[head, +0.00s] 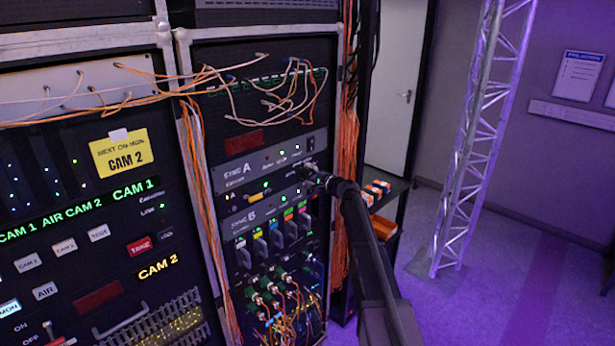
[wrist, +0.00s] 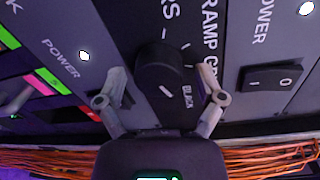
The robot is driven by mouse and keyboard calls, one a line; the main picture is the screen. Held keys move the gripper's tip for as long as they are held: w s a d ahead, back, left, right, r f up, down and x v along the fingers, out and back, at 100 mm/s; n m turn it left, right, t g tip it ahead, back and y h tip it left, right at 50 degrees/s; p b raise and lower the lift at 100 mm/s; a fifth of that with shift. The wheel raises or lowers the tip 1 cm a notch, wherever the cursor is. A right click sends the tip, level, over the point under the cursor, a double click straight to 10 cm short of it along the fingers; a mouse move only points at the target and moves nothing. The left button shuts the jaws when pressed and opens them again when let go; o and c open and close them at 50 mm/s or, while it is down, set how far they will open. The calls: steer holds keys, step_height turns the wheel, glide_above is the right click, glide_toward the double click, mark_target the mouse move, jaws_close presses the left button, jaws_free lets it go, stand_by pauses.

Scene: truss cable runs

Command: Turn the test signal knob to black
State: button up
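The test signal knob (wrist: 158,66) is a round black knob on a dark panel in the wrist view. A short white line on its face slants down to the right, on the side of the BLACK label (wrist: 188,96). I cannot tell exactly which mark it lines up with. My gripper (wrist: 162,84) is open, one finger on each side of the knob. Gaps show between the fingers and the knob. In the head view, my gripper (head: 312,173) is at the right side of the SYNC A unit (head: 245,172) and hides the knob.
A black power rocker switch (wrist: 272,78) sits right of the knob. Orange cables (wrist: 270,158) run along the lower edge of the wrist view. In the head view, an orange cable bundle (head: 347,110) hangs beside the rack, and a truss tower (head: 478,140) stands at right.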

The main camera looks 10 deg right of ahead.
steer(key=shift+s+n, duration=0.1)
steer(key=shift+n, duration=0.3)
